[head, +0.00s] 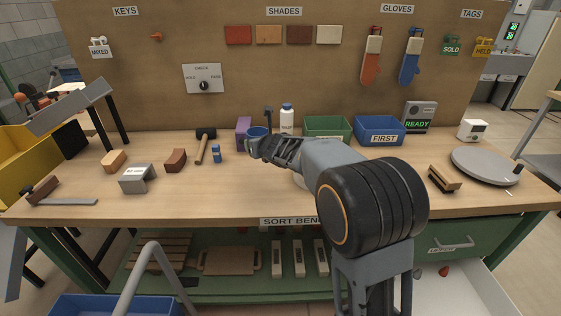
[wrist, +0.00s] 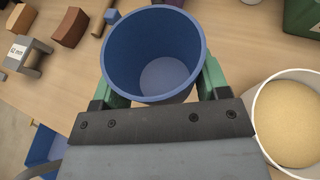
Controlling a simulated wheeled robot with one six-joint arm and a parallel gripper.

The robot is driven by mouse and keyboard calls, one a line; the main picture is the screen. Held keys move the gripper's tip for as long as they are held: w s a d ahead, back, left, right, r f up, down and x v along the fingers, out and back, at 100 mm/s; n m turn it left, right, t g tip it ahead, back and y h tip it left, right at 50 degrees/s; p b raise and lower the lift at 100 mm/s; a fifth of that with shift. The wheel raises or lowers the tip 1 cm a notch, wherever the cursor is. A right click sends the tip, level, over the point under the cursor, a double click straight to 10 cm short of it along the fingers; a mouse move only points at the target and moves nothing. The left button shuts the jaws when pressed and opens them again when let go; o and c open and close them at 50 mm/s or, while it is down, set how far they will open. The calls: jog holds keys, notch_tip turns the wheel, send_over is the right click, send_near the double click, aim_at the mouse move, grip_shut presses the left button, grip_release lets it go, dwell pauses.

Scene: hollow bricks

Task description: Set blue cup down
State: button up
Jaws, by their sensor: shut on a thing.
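The blue cup (wrist: 152,45) fills the top middle of the wrist view, its open mouth facing the camera and its inside empty. My gripper (wrist: 158,82) is shut on it, with a green finger on each side of its wall. In the head view the blue cup (head: 257,132) is at the end of my arm, over the back middle of the wooden bench (head: 240,195). My gripper (head: 254,146) is small there and partly hidden by the arm. I cannot tell from the views how far the cup's base is above the bench.
A purple block (head: 242,127), a white bottle (head: 287,119) and a green bin (head: 328,127) stand near the cup. A round container of tan grains (wrist: 290,120) is right of my gripper. A mallet (head: 203,145) and small blue item (head: 216,153) lie left. The bench's front middle-left is clear.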

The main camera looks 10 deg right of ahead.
jog(key=w+d+f+p, duration=0.1)
jog(key=w+f, duration=0.2)
jog(key=w, duration=0.1)
jog(key=w+f+p, duration=0.1)
jog(key=w+f, duration=0.1)
jog(key=w, duration=0.2)
jog(key=w+d+f+p, duration=0.1)
jog(key=w+f, duration=0.2)
jog(key=w, duration=0.1)
jog(key=shift+w+d+f, duration=0.15)
jog(key=shift+d+f, duration=0.15)
jog(key=shift+w+f+p, duration=0.2)
jog(key=shift+f+p, duration=0.15)
jog(key=shift+w+f+b, duration=0.1)
jog(key=shift+f+b, duration=0.35)
jog(key=shift+f, duration=1.2)
jog(key=shift+f, duration=0.15)
jog(key=o, duration=1)
jog(key=shift+o, duration=0.2)
